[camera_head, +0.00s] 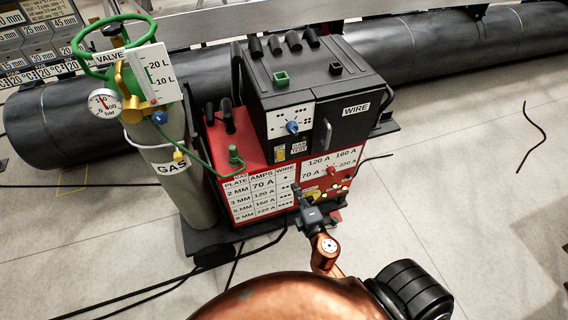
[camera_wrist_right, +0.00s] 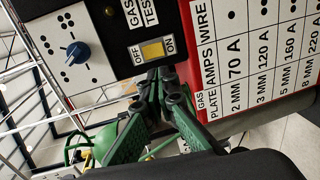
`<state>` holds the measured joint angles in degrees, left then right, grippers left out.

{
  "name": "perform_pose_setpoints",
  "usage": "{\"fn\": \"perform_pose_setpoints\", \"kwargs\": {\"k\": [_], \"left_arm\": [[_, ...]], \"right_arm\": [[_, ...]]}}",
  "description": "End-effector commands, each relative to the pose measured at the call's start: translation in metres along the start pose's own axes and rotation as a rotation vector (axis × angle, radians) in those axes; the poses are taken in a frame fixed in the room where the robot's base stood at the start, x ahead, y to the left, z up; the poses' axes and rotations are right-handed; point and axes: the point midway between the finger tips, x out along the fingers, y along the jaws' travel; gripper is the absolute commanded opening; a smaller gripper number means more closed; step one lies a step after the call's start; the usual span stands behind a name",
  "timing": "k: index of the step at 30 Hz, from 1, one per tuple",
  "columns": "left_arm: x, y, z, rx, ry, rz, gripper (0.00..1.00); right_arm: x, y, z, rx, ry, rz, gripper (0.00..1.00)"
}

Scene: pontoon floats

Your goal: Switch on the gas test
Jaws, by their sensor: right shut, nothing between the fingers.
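The gas test switch (camera_wrist_right: 152,50) is a small yellow rocker on the black front of the wire feeder, between OFF and ON labels and beside a "GAS TEST" label (camera_wrist_right: 138,10). In the head view the yellow switch (camera_head: 280,154) sits below the blue knob. I cannot tell which way the rocker is tipped. My right gripper (camera_wrist_right: 168,86) is shut and empty, its fingertips close to the panel just below the switch in the wrist view. Contact is not clear. In the head view the right gripper (camera_head: 297,188) is in front of the red welder. My left gripper is not in view.
The red welder (camera_head: 262,188) carries the black wire feeder (camera_head: 330,75) with its blue knob (camera_head: 292,127). A grey gas cylinder (camera_head: 172,170) with green valve wheel and gauge (camera_head: 105,105) stands left. Cables lie on the floor; a dark pipe (camera_head: 440,50) runs behind. Floor at right is mostly clear.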

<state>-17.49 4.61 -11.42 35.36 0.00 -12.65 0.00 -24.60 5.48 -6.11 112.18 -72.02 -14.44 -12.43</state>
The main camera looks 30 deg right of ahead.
Motion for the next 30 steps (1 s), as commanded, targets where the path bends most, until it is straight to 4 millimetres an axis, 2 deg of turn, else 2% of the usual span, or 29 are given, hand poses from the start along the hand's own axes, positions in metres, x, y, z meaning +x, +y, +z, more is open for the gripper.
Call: {"fn": "perform_pose_setpoints", "kwargs": {"k": [9, 14, 30], "left_arm": [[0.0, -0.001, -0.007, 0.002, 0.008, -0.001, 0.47], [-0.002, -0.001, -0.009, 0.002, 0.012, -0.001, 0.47], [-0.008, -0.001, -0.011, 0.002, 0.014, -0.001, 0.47]], "right_arm": [[0.001, 0.001, 0.0, -0.001, 0.0, 0.002, 0.0], [0.012, 0.002, -0.001, -0.001, 0.001, 0.004, 0.0], [0.114, 0.002, -0.001, -0.001, 0.001, 0.003, 0.0]]}}
